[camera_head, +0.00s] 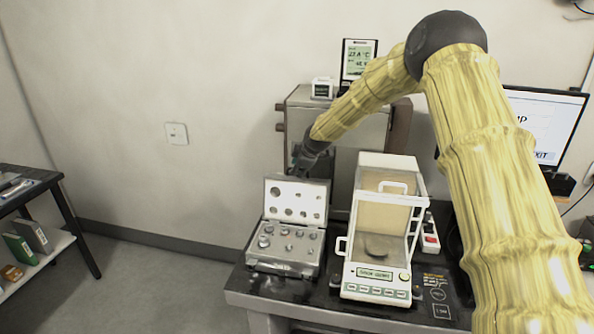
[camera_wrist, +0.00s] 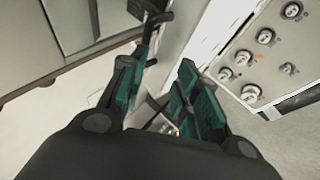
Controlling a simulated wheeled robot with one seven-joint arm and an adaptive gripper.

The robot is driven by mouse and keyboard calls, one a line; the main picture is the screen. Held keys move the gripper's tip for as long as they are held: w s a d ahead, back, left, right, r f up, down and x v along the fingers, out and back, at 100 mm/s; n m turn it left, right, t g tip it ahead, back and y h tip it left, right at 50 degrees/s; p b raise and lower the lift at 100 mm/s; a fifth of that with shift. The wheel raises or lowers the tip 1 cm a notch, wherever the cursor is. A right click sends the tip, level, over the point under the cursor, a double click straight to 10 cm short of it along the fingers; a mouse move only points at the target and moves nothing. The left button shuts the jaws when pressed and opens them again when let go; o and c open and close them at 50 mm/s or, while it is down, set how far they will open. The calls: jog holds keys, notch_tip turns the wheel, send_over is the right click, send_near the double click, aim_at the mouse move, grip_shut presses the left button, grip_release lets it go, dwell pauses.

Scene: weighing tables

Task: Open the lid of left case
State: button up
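The silver weight case (camera_head: 284,265) stands on the dark table, left of the balance. Its lid (camera_head: 296,204) is raised, standing roughly upright at the back edge with round recesses facing forward. Several metal weights sit in the base. My gripper (camera_head: 301,168) is just above and behind the lid's top edge in the head view, its fingertips partly hidden. In the wrist view my gripper (camera_wrist: 165,82) has its teal fingers spread apart with nothing clearly held between them. The case (camera_wrist: 262,62) shows to the right of the fingers; whether they touch the lid cannot be told.
A white balance (camera_head: 376,275) with a glass draft shield stands close to the right of the case. A grey metal cabinet (camera_head: 345,135) stands behind, with a display (camera_head: 358,58) on top. A monitor (camera_head: 548,120) is at right. A shelf (camera_head: 40,185) stands far left, with open floor between.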

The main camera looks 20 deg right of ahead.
jog(key=v, duration=0.9)
jog(key=shift+r, duration=0.25)
